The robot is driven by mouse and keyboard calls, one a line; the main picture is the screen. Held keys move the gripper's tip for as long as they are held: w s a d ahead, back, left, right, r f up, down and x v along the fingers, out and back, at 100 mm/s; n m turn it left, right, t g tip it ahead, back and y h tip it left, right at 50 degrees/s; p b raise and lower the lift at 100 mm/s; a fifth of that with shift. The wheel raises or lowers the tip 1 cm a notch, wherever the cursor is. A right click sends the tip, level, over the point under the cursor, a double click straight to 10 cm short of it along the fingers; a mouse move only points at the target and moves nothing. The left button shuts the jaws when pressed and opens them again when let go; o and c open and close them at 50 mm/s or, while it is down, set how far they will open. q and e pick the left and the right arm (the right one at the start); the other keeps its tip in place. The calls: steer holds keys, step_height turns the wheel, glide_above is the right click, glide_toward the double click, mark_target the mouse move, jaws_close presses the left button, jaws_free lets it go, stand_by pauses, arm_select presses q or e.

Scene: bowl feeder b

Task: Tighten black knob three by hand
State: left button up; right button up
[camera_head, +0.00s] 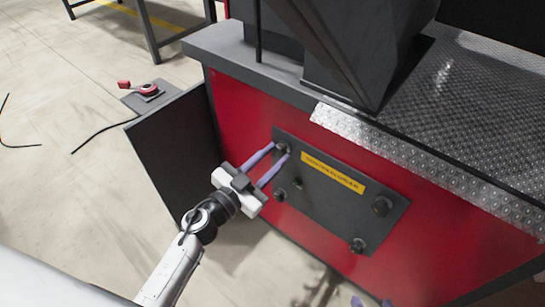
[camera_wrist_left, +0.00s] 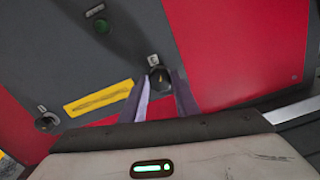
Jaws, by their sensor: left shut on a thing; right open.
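A dark plate (camera_head: 330,212) with black knobs near its corners is fixed to the red machine front. My left gripper (camera_head: 280,151) has its two purple fingers on either side of the upper-left black knob (camera_head: 282,146) and is shut on it. In the left wrist view this knob (camera_wrist_left: 159,79) sits between the fingertips, below a small label too blurred to read. Other black knobs are at the lower left (camera_head: 279,195), upper right (camera_head: 382,207) and lower right (camera_head: 358,245). My right gripper (camera_head: 371,302) shows only purple fingertips at the bottom edge, open and apart from the plate.
A yellow label (camera_head: 333,173) lies across the plate. An open dark door (camera_head: 173,150) stands left of my left gripper. A metal tread deck (camera_head: 460,105) tops the machine at the right.

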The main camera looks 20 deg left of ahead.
arm_select(q)
steer(key=shift+m, duration=0.3)
steer(key=m, duration=0.3)
steer(key=shift+m, duration=0.3)
steer(key=m, duration=0.5)
steer(key=shift+m, duration=0.8)
steer(key=shift+a+m, duration=0.1)
steer(key=shift+m, duration=0.7)
steer(key=m+b, duration=0.1)
steer(key=m, duration=0.2)
steer(key=shift+m, duration=0.8)
arm_select(e)
steer(key=shift+a+f+g, duration=0.3)
steer(key=shift+a+f, duration=0.1)
steer(key=shift+f, duration=0.2)
steer(key=shift+w+r, duration=0.15)
steer(key=shift+w, duration=0.05)
